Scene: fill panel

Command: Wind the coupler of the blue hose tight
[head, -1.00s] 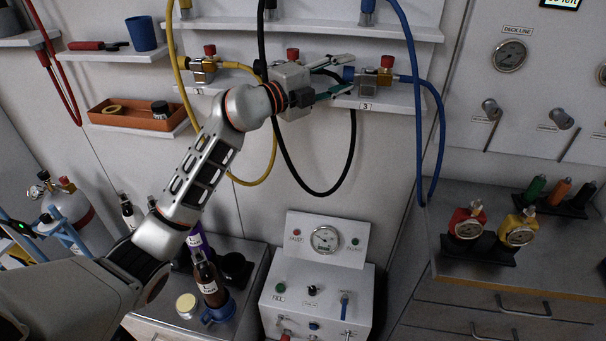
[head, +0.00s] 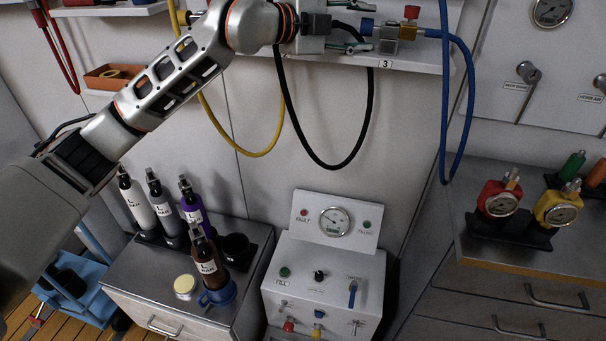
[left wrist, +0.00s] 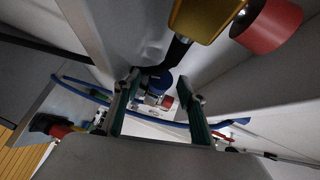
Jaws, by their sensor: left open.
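The brass valve (head: 386,32) at station 3 is on the wall shelf, with a blue collar (head: 367,28) on its left end and a red knob (head: 411,12) on top. The blue hose (head: 466,95) joins its right end and hangs in a loop. I cannot tell how tight the coupler is. My left gripper (head: 360,40) is open and empty, pointing right, its tips close to the blue collar. In the left wrist view the collar (left wrist: 160,82) appears ahead between the green-tipped fingers (left wrist: 158,103); contact cannot be told. My right gripper is out of view.
A nearer brass valve (left wrist: 205,15) with a red knob (left wrist: 271,26) is beside the left wrist camera. A black hose (head: 367,125) and a yellow hose (head: 270,140) hang below the shelf. The fill panel (head: 322,275) stands below; bottles are at lower left.

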